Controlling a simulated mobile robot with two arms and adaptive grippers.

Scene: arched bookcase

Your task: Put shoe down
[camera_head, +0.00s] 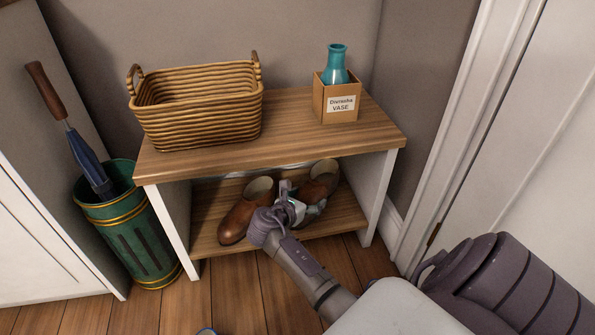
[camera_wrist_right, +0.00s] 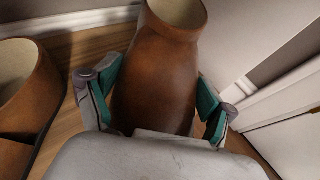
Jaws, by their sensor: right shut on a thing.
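Two brown leather clogs are on the lower shelf (camera_head: 343,222) of a small wooden bench. The left shoe (camera_head: 240,215) rests on the shelf and shows at the left edge of the wrist view (camera_wrist_right: 30,95). The right shoe (camera_head: 322,178) is partly hidden behind my right gripper (camera_head: 298,208) in the head view. In the wrist view, the green-padded fingers of my right gripper (camera_wrist_right: 158,100) are on both sides of this shoe (camera_wrist_right: 155,75), shut on it. It is at or just above the shelf; I cannot tell if it touches. My left gripper is not in view.
The bench top (camera_head: 290,115) is close above my right gripper. It holds an empty wicker basket (camera_head: 200,120) and a boxed teal vase (camera_head: 337,95). A green umbrella stand (camera_head: 135,235) is at the left, and a white door frame (camera_head: 440,150) at the right.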

